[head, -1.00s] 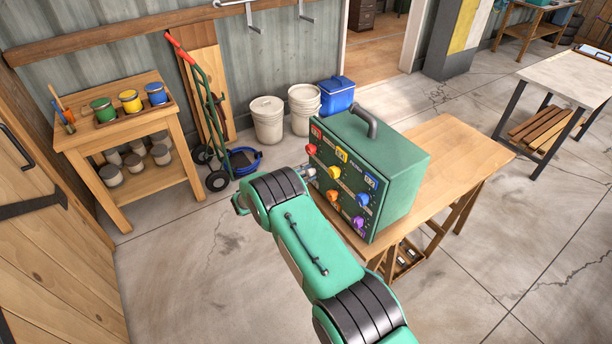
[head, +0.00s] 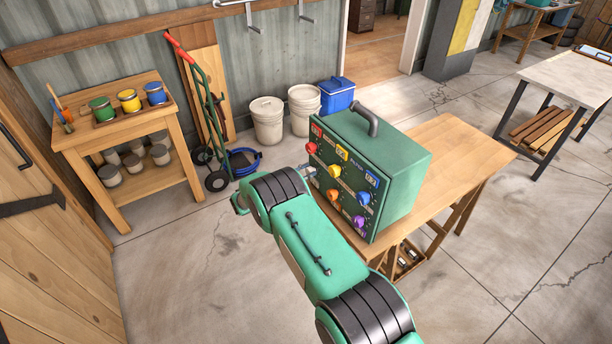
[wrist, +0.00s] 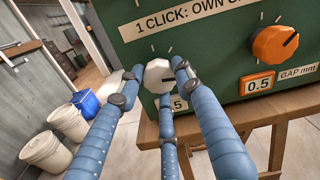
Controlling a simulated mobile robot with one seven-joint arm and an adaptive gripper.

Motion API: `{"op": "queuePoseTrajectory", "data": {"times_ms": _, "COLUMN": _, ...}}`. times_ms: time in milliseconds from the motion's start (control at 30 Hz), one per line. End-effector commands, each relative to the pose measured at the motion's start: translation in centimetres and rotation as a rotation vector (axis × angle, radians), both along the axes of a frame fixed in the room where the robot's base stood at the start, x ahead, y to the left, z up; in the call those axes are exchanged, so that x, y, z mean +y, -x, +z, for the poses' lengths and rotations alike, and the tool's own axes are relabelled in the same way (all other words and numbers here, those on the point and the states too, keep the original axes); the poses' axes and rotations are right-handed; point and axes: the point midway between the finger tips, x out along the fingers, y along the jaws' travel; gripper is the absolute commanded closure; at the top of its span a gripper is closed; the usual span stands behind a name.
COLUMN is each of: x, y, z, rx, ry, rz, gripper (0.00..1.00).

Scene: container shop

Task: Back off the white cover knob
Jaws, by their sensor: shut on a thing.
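The white cover knob (wrist: 157,74) is a faceted white knob with a dark pointer line, low on the green panel (wrist: 205,58) in the wrist view. My gripper (wrist: 160,80) has its blue fingers around it, two at the sides and one below, shut on it. A label reading "1 CLICK: OWN S..." sits above the knob, and a partly hidden plate ending in ".5" sits below.
An orange knob (wrist: 275,45) with a 0.5 gap plate is right of the white one. Red (head: 311,148), yellow (head: 334,171), blue (head: 363,198) and purple (head: 358,221) knobs share the panel. The box stands on a wooden table (head: 455,150). Buckets (head: 267,122) stand behind.

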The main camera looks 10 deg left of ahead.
Motion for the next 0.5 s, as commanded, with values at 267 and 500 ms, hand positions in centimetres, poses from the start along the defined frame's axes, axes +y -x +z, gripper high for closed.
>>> {"op": "queuePoseTrajectory", "data": {"times_ms": 267, "x": -0.53, "y": 0.62, "z": -1.31, "rx": 0.104, "ry": 0.096, "rz": -0.006, "gripper": 0.90}}
{"op": "queuePoseTrajectory", "data": {"times_ms": 500, "x": -0.56, "y": 0.63, "z": -1.23, "rx": 0.122, "ry": 0.116, "rz": -0.007, "gripper": 0.90}}
